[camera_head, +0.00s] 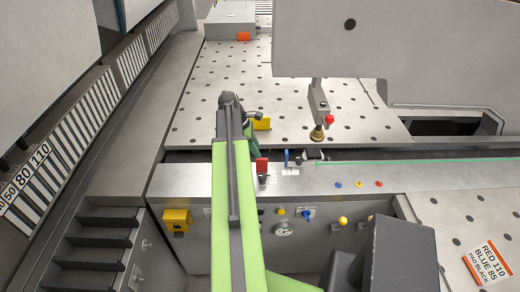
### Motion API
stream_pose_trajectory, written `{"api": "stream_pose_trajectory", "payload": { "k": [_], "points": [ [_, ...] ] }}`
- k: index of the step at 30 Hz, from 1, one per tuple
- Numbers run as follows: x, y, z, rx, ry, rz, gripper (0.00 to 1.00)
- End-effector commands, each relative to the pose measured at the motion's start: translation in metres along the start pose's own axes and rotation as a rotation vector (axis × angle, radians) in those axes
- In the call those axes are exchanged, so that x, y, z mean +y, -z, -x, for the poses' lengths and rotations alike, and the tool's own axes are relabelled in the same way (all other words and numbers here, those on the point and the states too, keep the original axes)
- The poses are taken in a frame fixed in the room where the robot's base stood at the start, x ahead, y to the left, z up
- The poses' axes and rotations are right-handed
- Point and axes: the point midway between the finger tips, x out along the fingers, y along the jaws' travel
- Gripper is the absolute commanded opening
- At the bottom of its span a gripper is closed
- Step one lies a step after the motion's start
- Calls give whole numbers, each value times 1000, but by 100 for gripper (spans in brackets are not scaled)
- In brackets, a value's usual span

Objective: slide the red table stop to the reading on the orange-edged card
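The orange-edged card (487,264) lies at the lower right and reads "RED 110 BLUE 85 PAD BLACK". A small upright red piece (262,165) stands on the front metal ledge, just right of my green arm; I cannot tell for sure that it is the red table stop. A blue upright piece (286,157) stands to its right. My gripper (240,110) is at the far end of my arm, over the perforated table and beyond the red piece. It is small and dark, and its fingers cannot be made out clearly.
A striped scale (52,165) with 50, 80 and 110 runs along the left. A yellow block (262,124) sits beside my gripper. A red-knobbed clamp (318,105) hangs over the perforated table (200,95). A grey machine head (400,40) overhangs the right.

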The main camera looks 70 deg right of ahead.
Motion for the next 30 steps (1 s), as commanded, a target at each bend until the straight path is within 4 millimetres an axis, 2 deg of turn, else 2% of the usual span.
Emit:
{"api": "stream_pose_trajectory", "payload": {
  "k": [1, 9, 13, 17, 26, 29, 30],
  "points": [
    [0, -4, 25, 0, -1, 1, 35],
    [0, -6, 90, 0, -1, 1, 35],
    [0, -5, 114, 0, 0, 1, 35],
    [-1, -3, 124, 0, 0, 0, 35],
    [-1, 0, 121, 1, -1, 0, 35],
    [-8, 28, 121, 14, -15, -9, 35],
    [-14, 52, 122, 27, -27, -19, 35]
  ]
}}
